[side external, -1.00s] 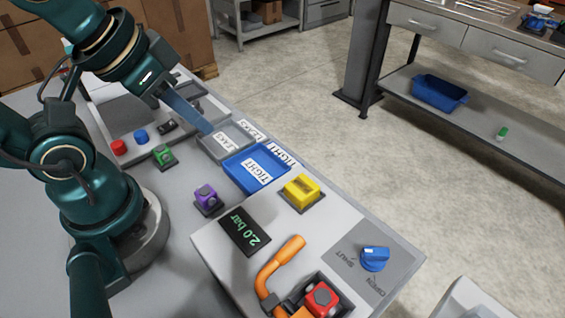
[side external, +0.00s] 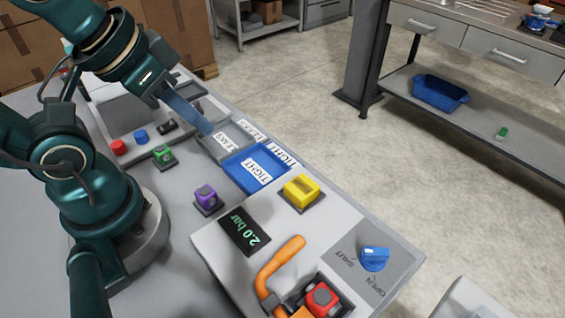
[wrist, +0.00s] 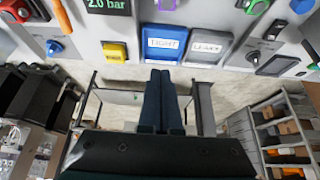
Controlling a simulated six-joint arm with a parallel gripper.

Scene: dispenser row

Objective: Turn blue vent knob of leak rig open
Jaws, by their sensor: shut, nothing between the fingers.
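The blue vent knob (side external: 374,258) sits on a grey patch at the right end of the leak rig (side external: 215,245). SHUT and OPEN are printed beside it; I cannot tell for certain which its pointer faces. It also shows at the upper left of the wrist view (wrist: 55,47). My gripper (side external: 205,129) is shut and empty, over the grey tray, well apart from the knob. In the wrist view its closed fingers (wrist: 160,75) point at the blue tray's edge. The rig's display (side external: 244,231) reads 2.0 bar.
The rig carries an orange lever (side external: 283,258), a red block (side external: 321,298) in a recess and a yellow block (side external: 301,191). The blue TIGHT tray (side external: 232,174) and grey LEAKY tray (side external: 207,147) lie behind it. A purple block (side external: 206,197) and green block (side external: 164,156) stand nearby.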

